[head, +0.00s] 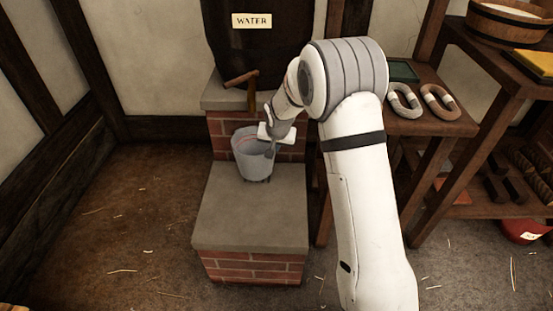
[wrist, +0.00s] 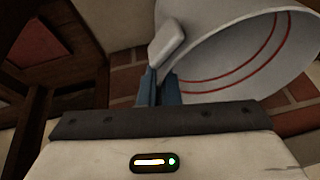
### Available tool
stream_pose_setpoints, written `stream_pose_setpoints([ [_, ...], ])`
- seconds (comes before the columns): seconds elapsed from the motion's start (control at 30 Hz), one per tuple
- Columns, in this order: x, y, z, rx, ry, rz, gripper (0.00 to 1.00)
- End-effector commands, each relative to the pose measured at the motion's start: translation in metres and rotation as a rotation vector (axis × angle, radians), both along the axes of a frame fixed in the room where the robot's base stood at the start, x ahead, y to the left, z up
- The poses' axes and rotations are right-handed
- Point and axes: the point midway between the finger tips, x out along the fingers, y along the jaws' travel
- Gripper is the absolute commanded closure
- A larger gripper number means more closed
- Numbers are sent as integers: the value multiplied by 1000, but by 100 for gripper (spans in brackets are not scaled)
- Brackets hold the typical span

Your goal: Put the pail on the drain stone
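The grey pail (head: 250,158) is upright at the back of the drain stone (head: 250,215), a grey slab on a low brick base. I cannot tell whether its bottom touches the slab or hangs slightly above it. My gripper (head: 270,135) is at the pail's upper right rim. In the wrist view, the blue fingers (wrist: 160,88) are close together on a pale piece at the rim of the pail (wrist: 235,50), with red lines showing inside. My wrist and arm hide part of the pail's right side.
A dark barrel labelled WATER (head: 265,45) with a wooden tap (head: 241,79) stands on a brick plinth directly behind the pail. A wooden bench (head: 430,125) with rope coils (head: 438,100) is at right. The slab's front is bare.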

Motion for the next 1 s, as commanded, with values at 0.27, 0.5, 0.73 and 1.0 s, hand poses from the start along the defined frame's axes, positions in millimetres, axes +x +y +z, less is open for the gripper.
stream_pose_setpoints([
  [0.27,0,1,-26,1,-2,-2,100],
  [0.5,5,1,-54,3,-7,-2,100],
  [0.73,5,1,-51,2,-6,-1,100],
  [1.0,4,1,-55,1,-3,0,85],
])
